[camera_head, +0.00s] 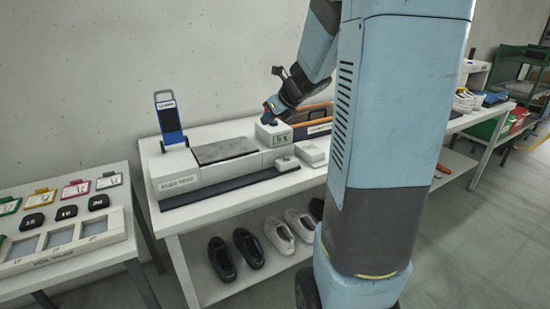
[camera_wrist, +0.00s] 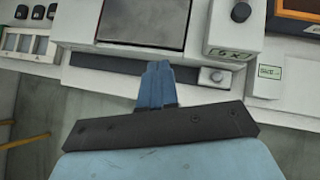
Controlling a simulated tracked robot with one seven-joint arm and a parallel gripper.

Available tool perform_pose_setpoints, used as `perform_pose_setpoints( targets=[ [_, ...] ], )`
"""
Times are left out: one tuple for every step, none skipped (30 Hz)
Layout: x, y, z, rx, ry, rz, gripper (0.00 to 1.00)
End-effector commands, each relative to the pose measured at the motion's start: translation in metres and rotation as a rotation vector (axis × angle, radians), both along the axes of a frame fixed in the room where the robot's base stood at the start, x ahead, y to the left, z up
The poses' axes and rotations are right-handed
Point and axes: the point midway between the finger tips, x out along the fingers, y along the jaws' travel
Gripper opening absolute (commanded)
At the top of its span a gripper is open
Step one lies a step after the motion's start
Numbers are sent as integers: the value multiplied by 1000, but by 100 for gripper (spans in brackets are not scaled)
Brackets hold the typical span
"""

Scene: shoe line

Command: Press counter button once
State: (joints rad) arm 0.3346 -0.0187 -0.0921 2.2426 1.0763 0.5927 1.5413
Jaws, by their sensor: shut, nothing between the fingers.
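A white counter box (camera_head: 274,135) with a green-lit display (camera_head: 281,140) stands at the right end of the white machine. In the wrist view the counter box (camera_wrist: 234,38) has a dark round button (camera_wrist: 241,12) on top. A small grey box with a round knob (camera_wrist: 217,76) sits in front of it. My gripper (camera_head: 269,108) appears just above the counter box in the head view and partly hides its top. In the wrist view my gripper (camera_wrist: 157,66) is shut and empty, left of the counter box in the picture. I cannot see any contact with the button.
The machine has a dark flat panel (camera_head: 225,150) and a dark strip in front. A white block (camera_head: 313,152) lies to the right. Shoes (camera_head: 248,248) stand on the lower shelf. A side table (camera_head: 75,260) is at left.

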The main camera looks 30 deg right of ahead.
Motion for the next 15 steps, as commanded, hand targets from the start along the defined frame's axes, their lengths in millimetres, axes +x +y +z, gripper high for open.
perform_pose_setpoints(
  targets=[
    [12, -19, -13, 87, 26, -124, 0],
    [18, -28, -18, 141, 39, -197, 0],
    [26, -41, -26, 206, 53, -291, 0],
    [30, -50, -31, 253, 62, -356, 0],
    [35, -58, -37, 297, 71, -417, 0],
    [39, -69, -43, 349, 81, -490, 0],
    [42, -76, -48, 384, 88, -541, 0],
    [45, -82, -52, 416, 93, -585, 0],
    [48, -89, -56, 454, 99, -636, 0],
    [49, -94, -59, 476, 102, -668, 0],
    [51, -98, -62, 495, 105, -695, 0],
    [52, -102, -65, 516, 108, -724, 0],
    [52, -104, -66, 527, 109, -739, 0],
    [53, -106, -67, 536, 110, -752, 0],
    [53, -107, -68, 544, 111, -763, 0]
  ],
)
